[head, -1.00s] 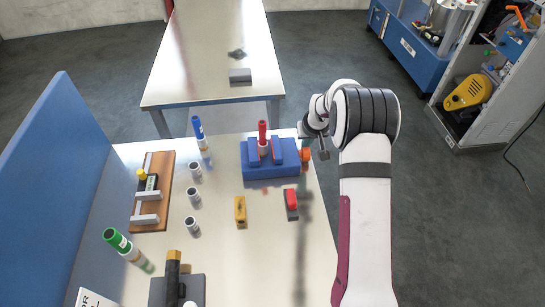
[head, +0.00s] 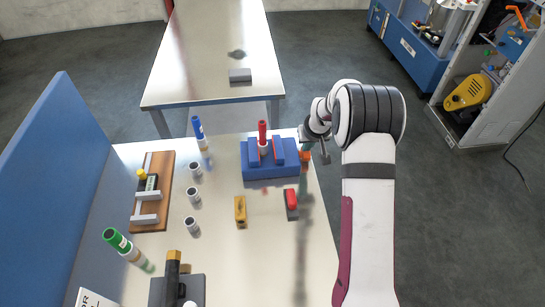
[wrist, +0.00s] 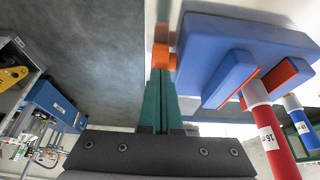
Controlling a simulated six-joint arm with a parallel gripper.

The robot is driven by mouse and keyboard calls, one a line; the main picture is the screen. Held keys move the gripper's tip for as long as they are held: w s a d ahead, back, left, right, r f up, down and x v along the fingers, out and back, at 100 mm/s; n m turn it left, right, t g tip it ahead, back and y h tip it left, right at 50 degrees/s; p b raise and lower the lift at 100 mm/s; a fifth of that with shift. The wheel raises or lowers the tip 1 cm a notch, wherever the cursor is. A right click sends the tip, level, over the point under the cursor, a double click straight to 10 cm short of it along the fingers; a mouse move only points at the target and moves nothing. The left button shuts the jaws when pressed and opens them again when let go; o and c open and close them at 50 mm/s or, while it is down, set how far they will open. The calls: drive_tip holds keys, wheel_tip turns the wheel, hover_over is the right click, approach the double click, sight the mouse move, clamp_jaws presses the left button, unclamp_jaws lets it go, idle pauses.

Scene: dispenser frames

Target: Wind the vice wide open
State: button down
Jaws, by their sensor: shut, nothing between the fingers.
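The blue vice (head: 270,173) stands at the back right of the table, with two raised blue jaws that have orange inner faces. A red-capped tube (head: 263,133) stands between the jaws; its label shows in the wrist view (wrist: 268,138). I cannot tell whether both jaws touch it. The vice's orange knob (head: 305,156) is on its right side and also shows in the wrist view (wrist: 161,55). My gripper (wrist: 160,76) is shut and empty, its green fingertips at the knob. I cannot tell whether they touch it. In the head view my gripper (head: 324,157) is right of the vice.
A blue-capped tube (head: 199,135), several small grey cups (head: 193,194), a yellow block (head: 240,210) and a red-topped block (head: 291,203) stand left of and in front of the vice. A wooden rack (head: 153,188) is farther left. Floor lies open to the right.

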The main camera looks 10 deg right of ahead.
drive_tip(key=shift+s+d+f, duration=0.1)
drive_tip(key=shift+s+f, duration=0.15)
drive_tip(key=shift+s, duration=0.05)
drive_tip(key=shift+w+r, duration=0.1)
drive_tip(key=shift+r, duration=0.85)
drive_tip(key=shift+w, duration=0.1)
drive_tip(key=shift+w, duration=1.3)
drive_tip(key=shift+f, duration=1.15)
drive_tip(key=shift+s, duration=0.2)
